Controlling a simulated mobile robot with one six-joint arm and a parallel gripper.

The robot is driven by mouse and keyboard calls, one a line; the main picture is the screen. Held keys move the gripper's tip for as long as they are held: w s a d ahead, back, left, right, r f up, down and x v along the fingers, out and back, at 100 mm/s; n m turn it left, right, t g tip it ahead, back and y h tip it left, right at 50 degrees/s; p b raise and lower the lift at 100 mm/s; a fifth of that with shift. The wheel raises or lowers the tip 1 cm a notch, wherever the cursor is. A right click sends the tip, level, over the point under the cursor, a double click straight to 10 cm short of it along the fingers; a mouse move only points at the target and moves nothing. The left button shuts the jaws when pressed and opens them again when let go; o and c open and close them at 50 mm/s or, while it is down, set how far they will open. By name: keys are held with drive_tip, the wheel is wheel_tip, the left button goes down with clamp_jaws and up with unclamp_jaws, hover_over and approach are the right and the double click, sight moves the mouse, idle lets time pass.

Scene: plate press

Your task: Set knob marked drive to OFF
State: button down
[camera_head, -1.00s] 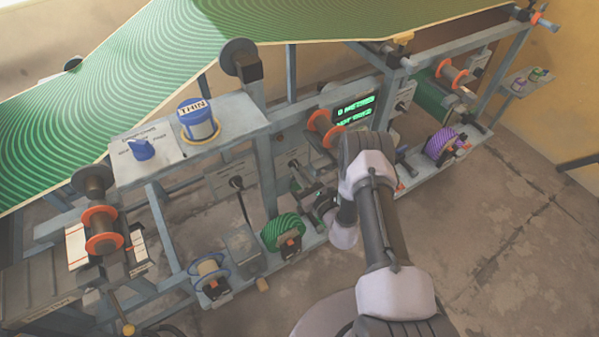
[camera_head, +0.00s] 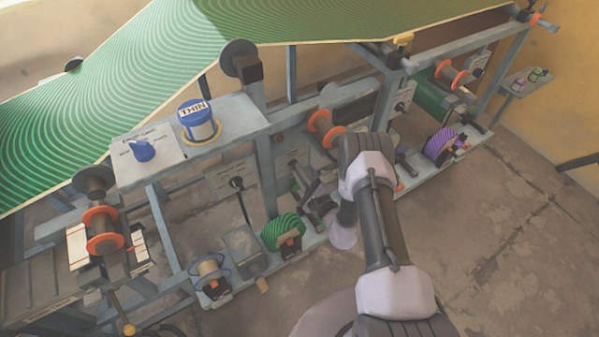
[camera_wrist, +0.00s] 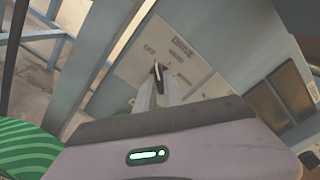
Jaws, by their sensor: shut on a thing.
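The drive knob (camera_wrist: 158,70) is a small dark knob with a pale mark, on a pale plate (camera_wrist: 189,48) lettered DRIVE in the wrist view. My gripper (camera_wrist: 158,88) has its two grey fingers closed around the knob. The knob's upper end shows between the fingertips and points up in the picture, toward small lettering at upper left that looks like OFF. The fingers hide the rest of the knob. In the head view my gripper (camera_head: 308,187) reaches the front of the frame, and my arm hides part of that area.
A green roll (camera_head: 284,231) sits just below my gripper. An orange-flanged spool (camera_head: 325,128) is close above it. Open floor lies to the right.

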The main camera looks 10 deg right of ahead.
drive_tip(key=shift+n, duration=0.6)
drive_tip(key=c, duration=1.5)
unclamp_jaws()
drive_tip(key=shift+o, duration=0.2)
drive_tip(key=p+v, duration=0.6)
drive_tip(key=v, duration=1.1)
drive_tip(key=shift+s, duration=0.25)
